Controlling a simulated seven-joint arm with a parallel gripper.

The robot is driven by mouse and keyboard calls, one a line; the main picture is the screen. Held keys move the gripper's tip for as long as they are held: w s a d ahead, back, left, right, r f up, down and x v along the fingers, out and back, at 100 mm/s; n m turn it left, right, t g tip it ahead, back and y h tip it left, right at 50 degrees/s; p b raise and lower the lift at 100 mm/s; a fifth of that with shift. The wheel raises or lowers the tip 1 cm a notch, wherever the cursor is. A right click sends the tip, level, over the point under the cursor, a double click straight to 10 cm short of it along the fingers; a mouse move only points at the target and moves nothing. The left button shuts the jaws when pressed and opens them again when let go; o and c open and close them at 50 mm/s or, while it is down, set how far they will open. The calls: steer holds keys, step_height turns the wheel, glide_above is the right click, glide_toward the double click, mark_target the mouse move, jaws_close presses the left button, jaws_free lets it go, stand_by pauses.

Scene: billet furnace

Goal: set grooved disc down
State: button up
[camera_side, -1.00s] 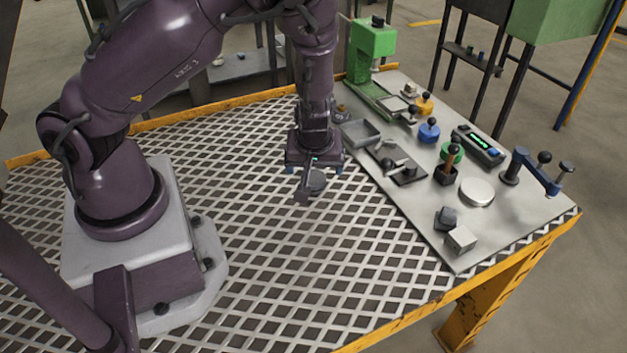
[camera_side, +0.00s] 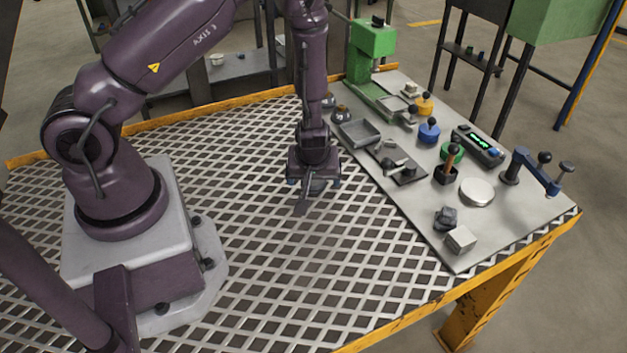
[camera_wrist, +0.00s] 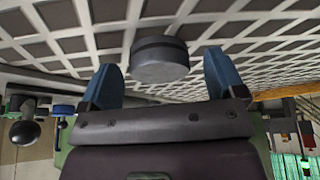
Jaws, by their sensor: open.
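The grooved disc (camera_wrist: 160,62) is a dull grey round piece with a dark groove around its side. In the wrist view it sits between the two blue-tipped fingers of my gripper (camera_wrist: 160,75), with a gap on both sides. The fingers are open and do not touch it. The disc is against the lattice table top (camera_wrist: 245,30); whether it rests fully flat is hard to tell. In the side view my gripper (camera_side: 314,192) is low over the lattice, left of the grey plate, and mostly hides the disc.
The grey plate (camera_side: 430,225) at right carries a shallow tray (camera_side: 358,133), a green press (camera_side: 373,55), coloured knobbed pieces, a pale round disc (camera_side: 476,192) and small blocks (camera_side: 460,239). The lattice in front of my gripper is clear.

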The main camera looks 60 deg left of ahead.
steer(key=c, duration=1.4)
steer(key=shift+r, duration=0.15)
